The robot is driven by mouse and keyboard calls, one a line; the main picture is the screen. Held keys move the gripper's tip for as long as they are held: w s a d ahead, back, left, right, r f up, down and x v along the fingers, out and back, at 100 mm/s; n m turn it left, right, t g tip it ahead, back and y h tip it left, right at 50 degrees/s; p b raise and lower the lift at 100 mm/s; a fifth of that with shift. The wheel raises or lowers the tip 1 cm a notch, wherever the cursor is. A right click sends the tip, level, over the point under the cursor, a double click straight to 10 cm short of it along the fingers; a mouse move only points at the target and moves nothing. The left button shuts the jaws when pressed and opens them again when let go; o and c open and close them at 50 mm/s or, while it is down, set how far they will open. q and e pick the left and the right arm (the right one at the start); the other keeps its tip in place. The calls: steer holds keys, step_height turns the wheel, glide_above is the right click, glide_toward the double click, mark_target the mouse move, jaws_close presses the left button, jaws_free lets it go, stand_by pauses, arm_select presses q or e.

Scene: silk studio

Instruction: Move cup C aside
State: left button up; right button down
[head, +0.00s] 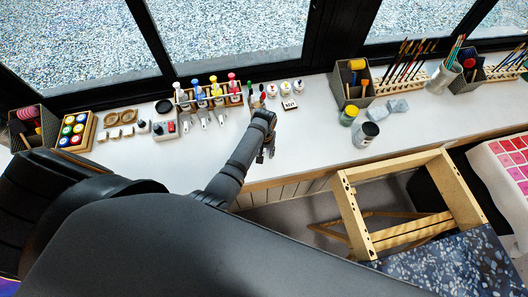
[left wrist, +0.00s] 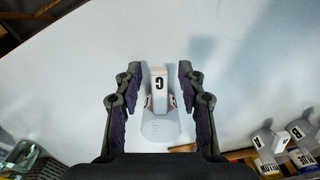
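Cup C (left wrist: 160,127) is a small pale cup with a white handle marked with a dark letter, which looks like a C, in the left wrist view. It stands on the white counter (head: 318,130) between the fingers of my left gripper (left wrist: 158,88). The fingers are spread, with a narrow gap at each side of the handle. In the head view the left gripper (head: 266,148) is low over the counter near its front edge. Cup C cannot be made out there, apparently hidden by the gripper. My right gripper is not in view.
A bottle rack (head: 236,99) is behind. A jar (head: 366,134) stands right, beyond clear counter. A wooden frame (head: 352,215) is in front.

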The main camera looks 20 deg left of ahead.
arm_select(q)
step_height(320, 180, up, 12)
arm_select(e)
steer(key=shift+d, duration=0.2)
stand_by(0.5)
